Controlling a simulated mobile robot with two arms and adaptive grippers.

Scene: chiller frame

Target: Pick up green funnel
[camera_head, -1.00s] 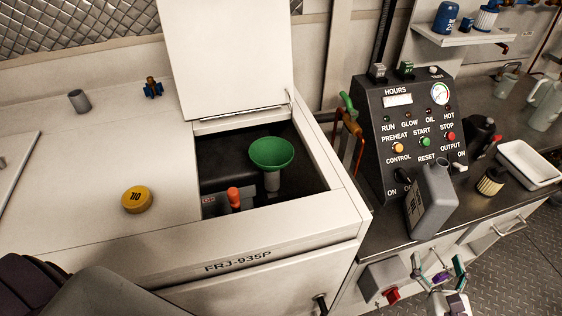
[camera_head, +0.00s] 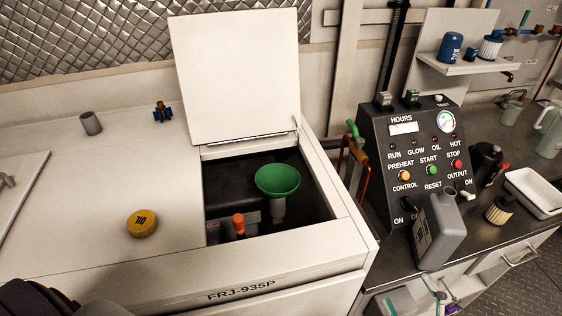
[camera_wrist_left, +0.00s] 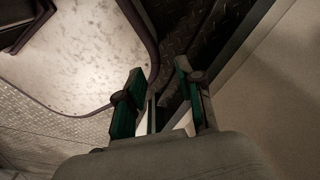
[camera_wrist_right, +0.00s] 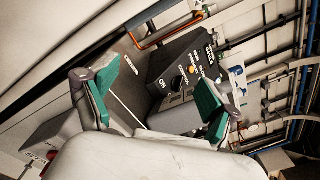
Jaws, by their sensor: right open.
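The green funnel (camera_head: 278,180) stands upright in the open hatch of the white cabinet (camera_head: 110,200), its wide mouth up and its grey spout (camera_head: 278,208) down on the dark unit inside. The spout's lower end is hidden. My right gripper (camera_head: 439,296) is at the bottom edge of the head view, partly cut off, right of and well apart from the funnel. In the right wrist view its fingers (camera_wrist_right: 150,88) are spread with nothing held. My left gripper shows in the left wrist view (camera_wrist_left: 158,85), fingers apart and empty, far from the funnel.
An orange-topped cap (camera_head: 238,222) stands left of the funnel. The raised lid (camera_head: 240,75) is behind the hatch. A yellow cap (camera_head: 142,223) lies on the cabinet top. A control panel (camera_head: 410,160) and grey jug (camera_head: 441,232) stand on the counter at right.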

